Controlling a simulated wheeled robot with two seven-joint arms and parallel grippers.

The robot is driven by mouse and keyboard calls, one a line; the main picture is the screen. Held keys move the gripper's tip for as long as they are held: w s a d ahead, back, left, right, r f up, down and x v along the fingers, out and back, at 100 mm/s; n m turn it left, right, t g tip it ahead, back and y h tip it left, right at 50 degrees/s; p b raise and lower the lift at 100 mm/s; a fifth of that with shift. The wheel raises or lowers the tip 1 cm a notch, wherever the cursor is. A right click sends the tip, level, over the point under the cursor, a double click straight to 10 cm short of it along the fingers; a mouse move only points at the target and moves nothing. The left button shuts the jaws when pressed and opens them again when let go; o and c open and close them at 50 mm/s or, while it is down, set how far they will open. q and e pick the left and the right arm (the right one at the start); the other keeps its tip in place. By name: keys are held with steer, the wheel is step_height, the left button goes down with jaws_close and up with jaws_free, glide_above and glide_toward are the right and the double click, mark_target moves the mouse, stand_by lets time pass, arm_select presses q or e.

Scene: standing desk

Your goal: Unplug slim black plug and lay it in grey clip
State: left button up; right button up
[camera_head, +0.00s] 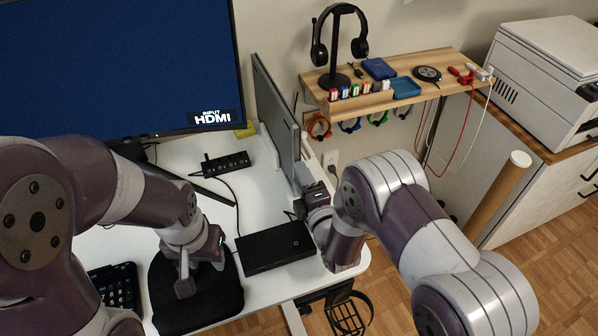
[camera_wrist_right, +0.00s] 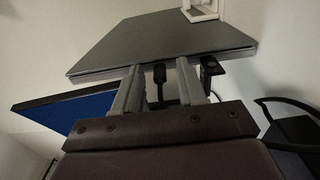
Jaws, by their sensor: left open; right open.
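In the right wrist view a slim black plug (camera_wrist_right: 160,76) shows between the fingertips of my right gripper (camera_wrist_right: 157,78), at the edge of a grey panel (camera_wrist_right: 165,42). The fingers stand apart on either side of it; I cannot tell whether they touch it. In the head view my right gripper (camera_head: 303,196) is at the near end of the upright grey panel (camera_head: 279,100), and the plug is hidden. A grey clip (camera_head: 402,112) appears to hang under the wooden shelf, small and hard to make out. My left gripper (camera_head: 186,284) is open and empty over a black pouch (camera_head: 205,300).
Another black connector (camera_wrist_right: 209,70) sits right of the fingers. A black box (camera_head: 273,248) and a power strip (camera_head: 226,164) lie on the white desk.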

stand_by(0.4)
jaws_close()
steer(key=shift+s, duration=0.1)
steer(key=shift+p+v, duration=0.55)
steer(key=shift+v, duration=2.4)
